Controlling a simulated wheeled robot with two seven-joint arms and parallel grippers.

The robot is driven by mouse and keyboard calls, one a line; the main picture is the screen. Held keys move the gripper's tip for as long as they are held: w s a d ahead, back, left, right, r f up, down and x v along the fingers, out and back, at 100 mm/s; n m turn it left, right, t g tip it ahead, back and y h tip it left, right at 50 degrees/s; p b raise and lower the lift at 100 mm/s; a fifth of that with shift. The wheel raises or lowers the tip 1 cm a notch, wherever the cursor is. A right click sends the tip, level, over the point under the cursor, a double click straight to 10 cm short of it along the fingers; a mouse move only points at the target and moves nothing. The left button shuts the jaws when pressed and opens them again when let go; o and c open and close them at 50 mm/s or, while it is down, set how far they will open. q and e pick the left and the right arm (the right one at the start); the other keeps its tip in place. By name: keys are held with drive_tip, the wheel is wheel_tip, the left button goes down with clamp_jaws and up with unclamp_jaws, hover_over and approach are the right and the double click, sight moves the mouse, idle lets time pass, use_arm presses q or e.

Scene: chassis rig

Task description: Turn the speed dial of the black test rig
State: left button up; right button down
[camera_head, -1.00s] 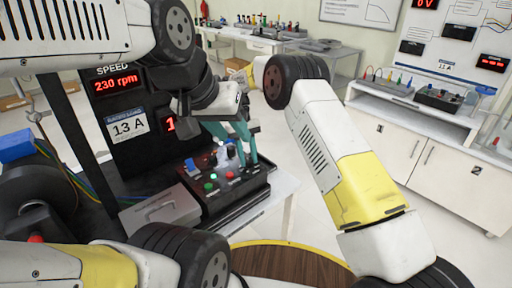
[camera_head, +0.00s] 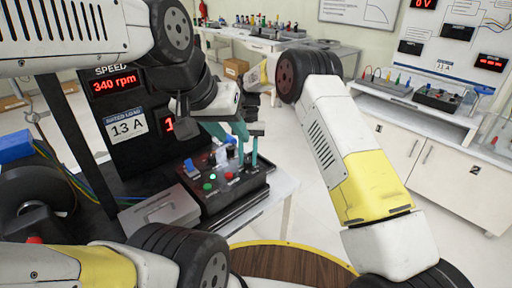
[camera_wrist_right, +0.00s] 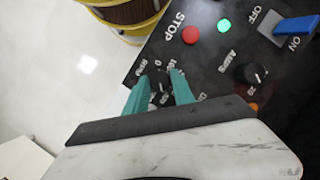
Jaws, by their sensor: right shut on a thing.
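The black test rig's control box (camera_head: 240,190) has a red STOP button, a lit green lamp and several knobs. My right gripper (camera_head: 248,162) points down onto its far right part. In the right wrist view its teal fingers (camera_wrist_right: 160,88) are shut on the speed dial (camera_wrist_right: 157,86), one on each side; the dial is partly hidden. The speed display (camera_head: 115,82) on the rig's upright panel reads 340 rpm in red. My left gripper (camera_head: 228,138) is above the box, close to the right one; its teal fingers overlap the scene, so its opening is unclear.
An amps knob (camera_wrist_right: 252,73) and a blue OFF/ON switch (camera_wrist_right: 297,27) sit beside the dial. A grey lidded box (camera_head: 160,208) stands left of the control box. White floor lies right of the rig's table, and white cabinets (camera_head: 440,175) stand further right.

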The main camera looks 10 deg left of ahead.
drive_tip(key=c, duration=1.1)
unclamp_jaws()
drive_tip(key=v, duration=0.7)
drive_tip(key=shift+w+r, duration=0.2)
drive_tip(key=shift+r, duration=0.1)
